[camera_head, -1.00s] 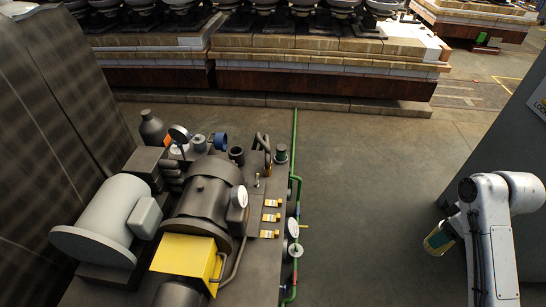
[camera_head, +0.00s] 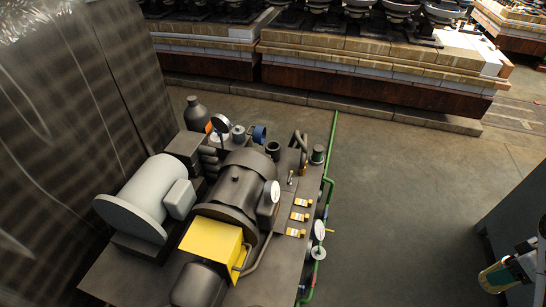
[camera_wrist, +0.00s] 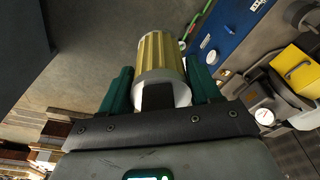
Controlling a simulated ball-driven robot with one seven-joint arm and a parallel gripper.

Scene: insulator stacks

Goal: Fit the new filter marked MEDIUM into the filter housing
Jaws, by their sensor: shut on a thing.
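My gripper (camera_wrist: 160,92) is shut on a filter (camera_wrist: 158,56) with yellow pleats and white ends, held between its green fingers in the wrist view. The filter also shows at the lower right edge of the head view (camera_head: 497,278), well to the right of the machine. Its marking cannot be read. A short dark open-topped cylinder (camera_head: 273,149) stands at the back of the machine's deck; it may be the filter housing, but I cannot tell for sure.
The machine (camera_head: 238,195) carries a grey motor, a yellow box (camera_head: 211,246), gauges and bent pipes. A green pipe (camera_head: 328,180) runs along its right side. Bare floor (camera_head: 400,190) lies to its right. Stacked pallets (camera_head: 370,65) stand behind; a grey cabinet (camera_head: 515,215) is at right.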

